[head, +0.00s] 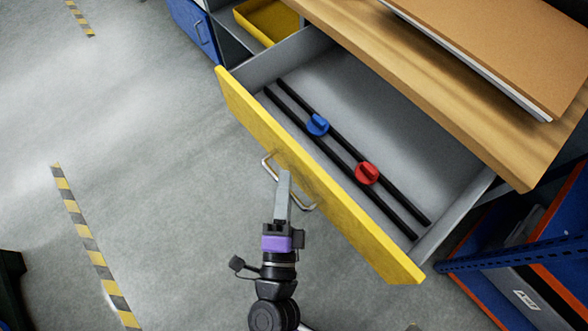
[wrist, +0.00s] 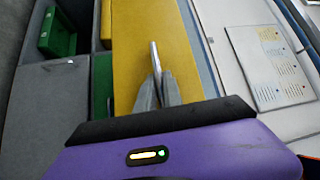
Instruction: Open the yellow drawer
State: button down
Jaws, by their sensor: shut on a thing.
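The yellow drawer (head: 330,188) stands pulled out from under the wooden workbench, and its grey inside shows in the head view. Its yellow front also shows in the wrist view (wrist: 150,45). A metal bar handle (head: 268,163) is on the front. My gripper (head: 284,180) is at the handle, shut on it. In the wrist view the two grey fingers (wrist: 156,92) close around the handle bar (wrist: 155,58). Inside the drawer are two black rails with a blue pulley (head: 317,125) and a red pulley (head: 367,173).
The wooden bench top (head: 440,85) lies above the drawer with a brown board (head: 510,45) on it. A blue cabinet (head: 195,28) and a yellow bin (head: 270,20) are at the upper left. Blue-orange shelving (head: 520,260) stands at the right.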

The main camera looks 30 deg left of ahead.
jog(key=shift+f, duration=0.1)
jog(key=c, duration=1.5)
grip_release()
jog(key=v, duration=0.8)
jog(key=shift+a, duration=0.1)
jog(key=s+d+r+n+g+h, duration=0.1)
jog(key=s+d+r+n+h, duration=0.25)
jog(key=d, duration=0.65)
jog(key=s+d+r+n+g+h, duration=0.15)
jog(key=d+n, duration=0.25)
jog(key=d, duration=0.6)
jog(key=s+d+r+n+h, duration=0.3)
jog(key=s+d+n+h, duration=0.1)
jog(key=d, duration=0.6)
notch_tip(320, 180, up, 16)
jog(key=p, duration=1.5)
jog(key=shift+p, duration=0.4)
